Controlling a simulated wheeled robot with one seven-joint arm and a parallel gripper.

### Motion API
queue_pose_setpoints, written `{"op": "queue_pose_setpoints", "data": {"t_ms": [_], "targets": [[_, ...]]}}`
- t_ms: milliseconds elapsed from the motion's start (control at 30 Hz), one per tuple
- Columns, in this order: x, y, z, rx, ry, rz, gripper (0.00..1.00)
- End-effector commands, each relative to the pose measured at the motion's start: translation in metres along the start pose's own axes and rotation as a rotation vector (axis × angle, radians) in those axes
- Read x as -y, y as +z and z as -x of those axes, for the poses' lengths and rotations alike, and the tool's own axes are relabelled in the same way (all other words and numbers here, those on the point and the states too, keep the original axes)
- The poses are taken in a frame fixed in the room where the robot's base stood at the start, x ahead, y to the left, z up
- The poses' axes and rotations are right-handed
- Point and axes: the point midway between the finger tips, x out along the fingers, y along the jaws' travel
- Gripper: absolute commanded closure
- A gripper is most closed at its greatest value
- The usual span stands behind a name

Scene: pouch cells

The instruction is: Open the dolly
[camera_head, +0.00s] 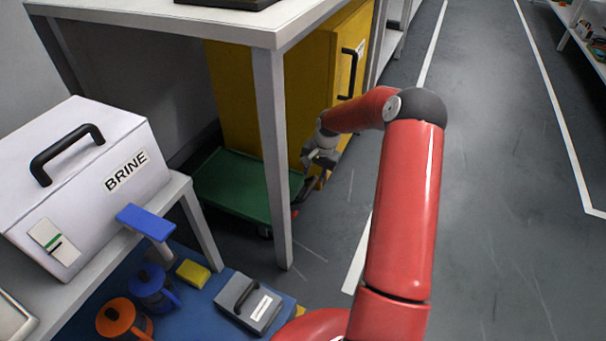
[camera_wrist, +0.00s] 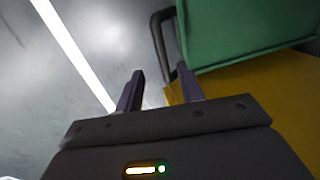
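The dolly (camera_head: 235,188) is a low green platform under the white table, in front of the yellow cabinet. In the wrist view its green deck (camera_wrist: 250,30) fills the upper right. A dark bar handle (camera_wrist: 160,38) stands off the deck's left side there. My gripper (camera_head: 312,172) is at the dolly's right end, low beside the table leg. In the wrist view my gripper (camera_wrist: 160,85) has its two fingers apart with nothing held between them. The handle's lower end runs close to the right finger; I cannot tell whether they touch.
The white table's leg (camera_head: 272,150) stands between the camera and the dolly. The yellow cabinet (camera_head: 315,80) with a black handle is behind. A BRINE box (camera_head: 85,190) sits on a bench at left, with a blue mat (camera_head: 205,310) below. Grey floor at right is clear.

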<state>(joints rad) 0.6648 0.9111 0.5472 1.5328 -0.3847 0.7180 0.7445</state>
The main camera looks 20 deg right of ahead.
Motion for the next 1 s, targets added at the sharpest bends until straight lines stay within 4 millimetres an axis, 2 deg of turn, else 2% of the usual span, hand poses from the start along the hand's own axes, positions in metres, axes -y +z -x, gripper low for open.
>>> {"op": "queue_pose_setpoints", "data": {"t_ms": [533, 900, 933, 1000], "targets": [[0.000, 0.001, -0.072, 0.003, -0.001, -0.002, 0.62], [0.000, 0.000, -0.079, 0.001, -0.001, -0.002, 0.62], [0.000, 0.000, -0.079, 0.001, -0.001, -0.002, 0.64], [0.000, 0.000, -0.079, 0.001, -0.001, -0.002, 0.73]]}}
